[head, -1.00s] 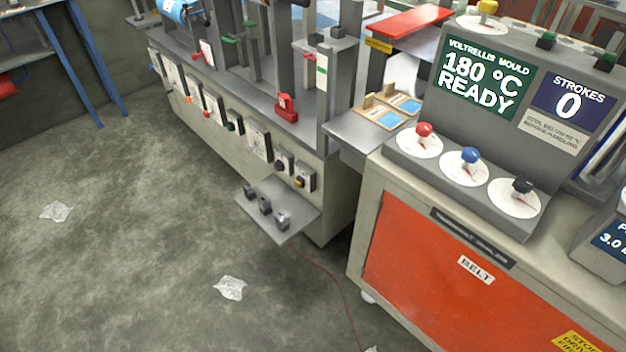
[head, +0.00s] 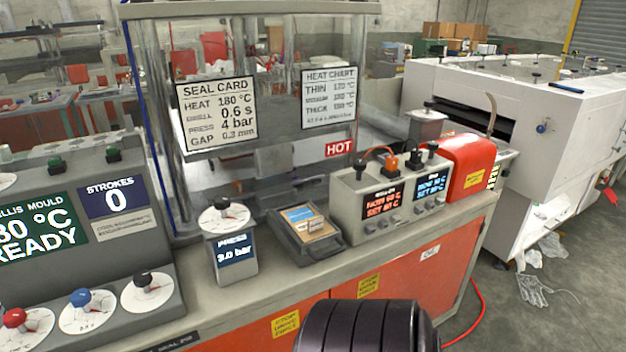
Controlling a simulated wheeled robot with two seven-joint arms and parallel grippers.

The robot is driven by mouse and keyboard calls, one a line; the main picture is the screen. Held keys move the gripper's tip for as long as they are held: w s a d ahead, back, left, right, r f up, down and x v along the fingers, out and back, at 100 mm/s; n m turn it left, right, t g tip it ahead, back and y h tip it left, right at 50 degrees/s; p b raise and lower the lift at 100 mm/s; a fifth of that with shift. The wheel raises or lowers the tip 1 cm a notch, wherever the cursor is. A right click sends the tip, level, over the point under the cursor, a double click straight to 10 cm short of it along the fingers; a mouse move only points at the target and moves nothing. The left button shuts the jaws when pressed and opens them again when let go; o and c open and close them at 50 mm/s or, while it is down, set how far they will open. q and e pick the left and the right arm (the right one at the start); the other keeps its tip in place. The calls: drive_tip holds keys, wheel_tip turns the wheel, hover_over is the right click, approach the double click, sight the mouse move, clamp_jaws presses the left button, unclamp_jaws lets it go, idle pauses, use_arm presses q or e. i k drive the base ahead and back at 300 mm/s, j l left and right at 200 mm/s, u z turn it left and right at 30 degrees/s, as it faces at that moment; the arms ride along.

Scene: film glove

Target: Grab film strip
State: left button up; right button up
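A tan card with a blue patch (head: 300,214) lies on a small dark stand (head: 288,238) on the bench top, between the pressure gauge box and the temperature controller. I cannot tell whether the blue patch is the film strip. No other piece is clearly a film strip. Neither of my grippers is in view. A dark ribbed rounded part at the bottom centre looks like a link of my arm.
A clear-walled press marked HOT (head: 339,148) stands behind the card. A pressure gauge box (head: 231,262) is left of it, a temperature controller (head: 390,205) and red box (head: 470,165) right. A pale glove (head: 530,289) lies on the floor near a white machine (head: 540,130).

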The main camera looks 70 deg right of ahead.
sight(310, 226)
drive_tip(key=z, duration=2.3)
